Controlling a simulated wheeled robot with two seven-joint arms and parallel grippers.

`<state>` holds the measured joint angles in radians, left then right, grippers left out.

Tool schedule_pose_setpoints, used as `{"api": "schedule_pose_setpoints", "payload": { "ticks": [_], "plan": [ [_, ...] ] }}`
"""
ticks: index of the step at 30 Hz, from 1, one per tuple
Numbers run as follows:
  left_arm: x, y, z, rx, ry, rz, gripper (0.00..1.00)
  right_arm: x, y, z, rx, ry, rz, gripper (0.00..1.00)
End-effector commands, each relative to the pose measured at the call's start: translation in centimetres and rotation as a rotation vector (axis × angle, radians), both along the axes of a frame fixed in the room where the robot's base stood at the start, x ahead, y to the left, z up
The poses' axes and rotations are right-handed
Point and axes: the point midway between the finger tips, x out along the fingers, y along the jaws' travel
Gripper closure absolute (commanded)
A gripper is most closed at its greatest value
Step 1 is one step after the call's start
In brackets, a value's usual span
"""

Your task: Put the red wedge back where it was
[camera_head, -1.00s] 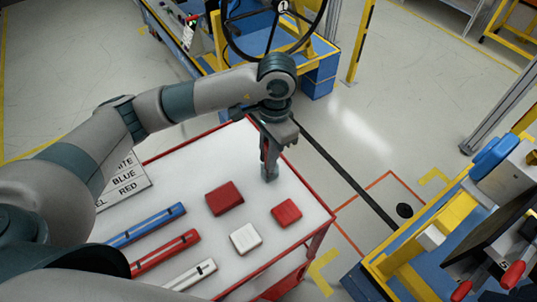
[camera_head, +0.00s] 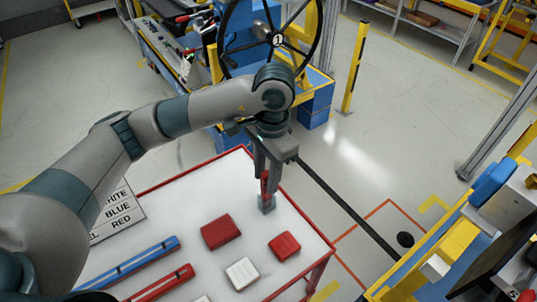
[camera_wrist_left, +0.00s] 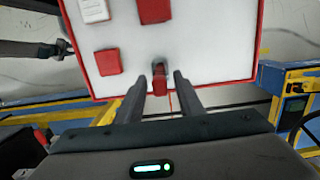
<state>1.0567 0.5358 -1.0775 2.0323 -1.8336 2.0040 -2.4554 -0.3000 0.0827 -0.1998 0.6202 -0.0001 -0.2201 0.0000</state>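An upright red piece (camera_head: 265,183), which looks like the red wedge, stands with a grey block (camera_head: 267,205) at its foot near the table's far right edge. In the left wrist view the red piece (camera_wrist_left: 159,80) shows just beyond the fingertips, nearer the left finger. My left gripper (camera_head: 266,168) is over it, pointing down. Its two fingers (camera_wrist_left: 169,74) are apart in the wrist view, with nothing clamped between them. Whether a finger still touches the piece is unclear.
The white table (camera_head: 180,195) has a red rim. On it lie a larger red block (camera_head: 220,232), a smaller red block (camera_head: 284,245), a white block (camera_head: 242,273), a blue bar (camera_head: 140,257) and a red bar (camera_head: 160,283). A black wheel (camera_head: 277,40) stands behind.

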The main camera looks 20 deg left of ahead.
Motion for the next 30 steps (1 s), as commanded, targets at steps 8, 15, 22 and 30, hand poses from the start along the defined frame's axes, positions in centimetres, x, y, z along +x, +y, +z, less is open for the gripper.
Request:
{"api": "schedule_pose_setpoints", "payload": {
  "ticks": [8, 15, 22, 30],
  "plan": [
    [0.3, -0.2, 3.6, 0.001, -0.005, 0.0, 0.66, 0.0, 0.0, -1.6, 0.0, 0.0, 0.0, 0.69],
    [0.5, -0.3, 6.3, 0.001, -0.002, 0.0, 0.66, 0.0, 0.2, -2.6, 0.002, 0.0, -0.001, 0.69],
    [0.5, -0.4, 7.8, 0.001, -0.001, 0.001, 0.66, 0.0, 0.5, -2.9, 0.005, 0.0, -0.002, 0.69],
    [0.5, -0.4, 8.0, 0.001, 0.001, 0.0, 0.66, 0.0, 0.5, -2.9, 0.005, 0.0, -0.002, 0.69]
  ]
}}
